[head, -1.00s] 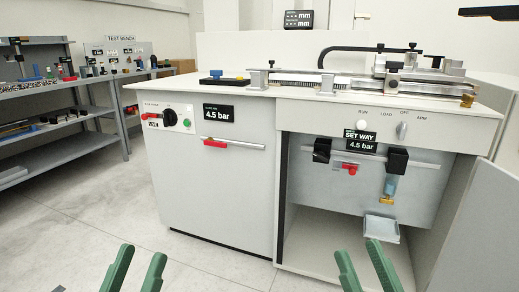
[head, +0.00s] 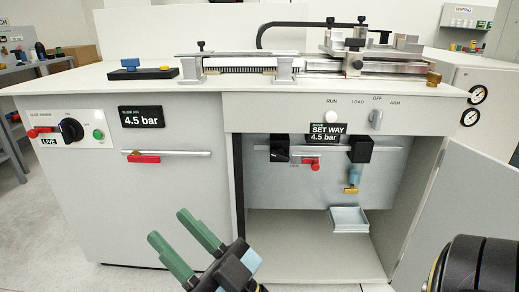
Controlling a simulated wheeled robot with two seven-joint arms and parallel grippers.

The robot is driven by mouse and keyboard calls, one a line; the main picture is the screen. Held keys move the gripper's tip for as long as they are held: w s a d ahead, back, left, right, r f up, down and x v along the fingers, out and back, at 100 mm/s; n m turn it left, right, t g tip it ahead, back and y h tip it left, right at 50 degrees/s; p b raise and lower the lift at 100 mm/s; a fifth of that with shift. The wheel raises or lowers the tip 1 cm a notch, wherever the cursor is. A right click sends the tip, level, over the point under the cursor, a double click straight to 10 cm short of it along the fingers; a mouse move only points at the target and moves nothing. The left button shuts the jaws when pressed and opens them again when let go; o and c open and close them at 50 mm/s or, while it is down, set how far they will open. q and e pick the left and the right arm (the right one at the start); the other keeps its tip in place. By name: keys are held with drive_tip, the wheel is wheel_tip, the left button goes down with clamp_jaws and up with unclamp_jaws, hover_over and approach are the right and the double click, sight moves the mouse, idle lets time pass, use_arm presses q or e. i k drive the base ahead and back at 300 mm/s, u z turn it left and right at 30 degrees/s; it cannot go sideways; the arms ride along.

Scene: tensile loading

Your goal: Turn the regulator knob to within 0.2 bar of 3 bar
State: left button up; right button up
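Inside the open cabinet bay a black knob-like part (head: 280,148) sits at the left of a pipe, and a black block (head: 360,149) sits at its right. I cannot tell for certain which is the regulator knob. The SLIDE AIR display (head: 141,117) on the left panel also reads 4.5 bar. My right gripper (head: 169,226) has green fingers that stand apart with nothing between them. It is in front of the left panel, lower than and left of the knob-like parts, apart from them. My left gripper is out of view.
A red valve handle (head: 313,163) lies between the black parts. A tray (head: 349,219) sits below a blue-and-brass fitting (head: 353,178). The open cabinet door (head: 450,225) stands at the right. Another red handle (head: 143,159) is on the left panel's pipe.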

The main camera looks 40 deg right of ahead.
sight(279, 154)
drive_tip(key=z, duration=0.55)
drive_tip(key=i, duration=0.8)
drive_tip(key=z, duration=0.9)
drive_tip(key=i, duration=0.65)
drive_tip(key=z, duration=0.1)
